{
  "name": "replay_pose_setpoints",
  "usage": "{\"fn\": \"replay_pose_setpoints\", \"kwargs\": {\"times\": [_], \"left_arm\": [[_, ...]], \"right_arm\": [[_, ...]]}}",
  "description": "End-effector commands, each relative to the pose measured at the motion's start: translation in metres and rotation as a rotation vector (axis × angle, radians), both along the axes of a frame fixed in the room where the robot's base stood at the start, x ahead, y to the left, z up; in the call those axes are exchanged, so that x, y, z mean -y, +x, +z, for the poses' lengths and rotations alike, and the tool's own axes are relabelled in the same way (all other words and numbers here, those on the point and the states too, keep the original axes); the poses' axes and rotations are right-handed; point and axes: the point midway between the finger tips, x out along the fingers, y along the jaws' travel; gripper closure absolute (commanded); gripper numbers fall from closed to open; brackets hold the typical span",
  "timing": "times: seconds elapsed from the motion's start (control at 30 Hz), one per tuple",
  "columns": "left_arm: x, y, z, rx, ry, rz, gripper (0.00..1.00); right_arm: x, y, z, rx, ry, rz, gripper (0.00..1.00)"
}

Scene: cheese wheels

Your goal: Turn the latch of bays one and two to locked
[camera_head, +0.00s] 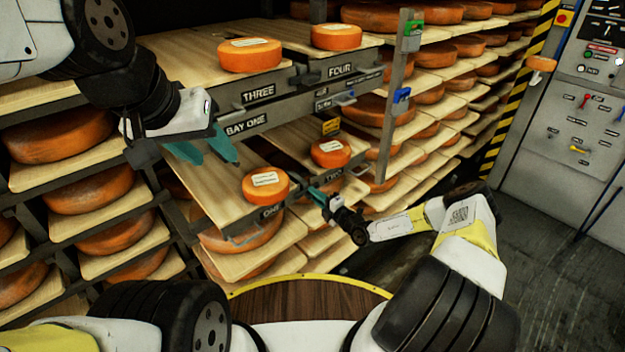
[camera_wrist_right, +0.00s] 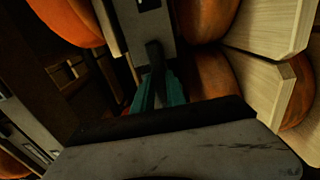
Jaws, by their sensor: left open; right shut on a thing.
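Bay one, labelled ONE (camera_head: 271,212), and bay two, labelled TWO (camera_head: 333,176), sit side by side on the lower shelf front. An orange cheese wheel (camera_head: 265,186) lies on bay one's board and another (camera_head: 330,153) on bay two's. My right gripper (camera_head: 318,196) is at the shelf front between the two labels. In the right wrist view its teal fingers (camera_wrist_right: 160,92) are shut on a dark latch handle (camera_wrist_right: 154,56). Which bay this latch serves and its locked state cannot be told.
Bays THREE (camera_head: 258,95) and FOUR (camera_head: 340,70) are above, with cheese wheels on their boards. A grey upright (camera_head: 391,110) with green and blue tags stands right of the bays. Racks of cheese lie behind. A control panel (camera_head: 590,110) is at right; floor there is clear.

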Motion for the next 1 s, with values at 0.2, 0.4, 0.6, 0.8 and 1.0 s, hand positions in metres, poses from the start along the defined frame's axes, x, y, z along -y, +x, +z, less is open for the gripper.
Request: {"fn": "replay_pose_setpoints", "kwargs": {"times": [0.2,0.4,0.6,0.8,1.0], "left_arm": [[0.0,0.0,0.0,0.0,0.0,0.0,0.55],[0.0,0.0,0.0,0.0,0.0,0.0,0.55],[0.0,0.0,0.0,0.0,0.0,0.0,0.55],[0.0,0.0,0.0,0.0,0.0,0.0,0.55],[0.0,0.0,0.0,0.0,0.0,0.0,0.55]], "right_arm": [[0.001,0.001,0.0,-0.001,0.001,-0.003,0.62],[0.001,0.0,0.0,0.0,0.0,-0.002,0.62],[0.011,-0.011,-0.001,-0.002,-0.001,-0.003,0.62],[0.033,-0.039,0.0,-0.002,0.001,-0.003,0.62],[0.047,-0.056,0.0,0.0,0.0,-0.003,0.62]]}}
